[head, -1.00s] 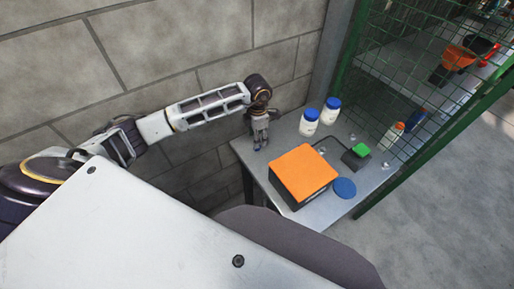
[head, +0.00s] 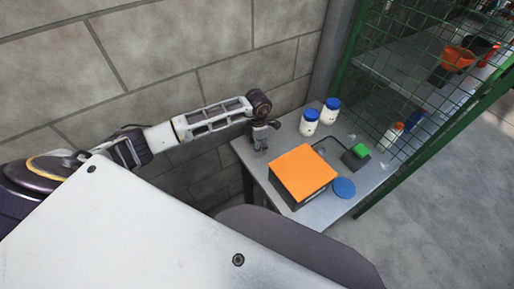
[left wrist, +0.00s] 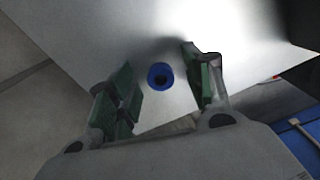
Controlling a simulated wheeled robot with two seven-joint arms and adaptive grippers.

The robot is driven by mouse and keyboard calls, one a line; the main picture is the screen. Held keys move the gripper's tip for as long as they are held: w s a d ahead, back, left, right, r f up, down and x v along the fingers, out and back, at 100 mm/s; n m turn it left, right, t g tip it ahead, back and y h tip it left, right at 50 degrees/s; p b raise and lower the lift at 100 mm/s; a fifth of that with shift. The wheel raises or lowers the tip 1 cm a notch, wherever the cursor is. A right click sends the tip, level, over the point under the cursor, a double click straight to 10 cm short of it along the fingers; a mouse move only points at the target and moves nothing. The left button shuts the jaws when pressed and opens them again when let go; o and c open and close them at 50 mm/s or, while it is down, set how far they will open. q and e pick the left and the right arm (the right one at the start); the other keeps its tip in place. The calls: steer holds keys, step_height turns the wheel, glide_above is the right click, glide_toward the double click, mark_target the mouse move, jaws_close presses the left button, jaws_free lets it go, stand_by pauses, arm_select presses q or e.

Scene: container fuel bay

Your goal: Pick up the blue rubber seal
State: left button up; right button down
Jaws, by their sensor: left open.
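The blue rubber seal (left wrist: 160,76) is a small blue ring with a dark centre. In the left wrist view it lies on the pale metal table top (left wrist: 200,95), between and slightly beyond my left gripper's fingers. My left gripper (left wrist: 159,66) is open, with green-padded fingers on either side of the seal and nothing held. In the head view my left gripper (head: 261,142) is at the table's left corner by the wall. The seal is hidden there. I cannot tell how high the fingertips are above the table. My right gripper is not in view.
An orange-topped box (head: 303,171) stands right of the gripper. A blue disc (head: 344,188), a green-topped dark block (head: 357,156) and two blue-lidded jars (head: 309,122) also stand on the table. A block wall (head: 180,50) is behind; green mesh (head: 405,60) is at the right.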

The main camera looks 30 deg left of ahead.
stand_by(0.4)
arm_select(q)
steer(key=c, duration=0.8)
steer(key=shift+r, duration=5.05)
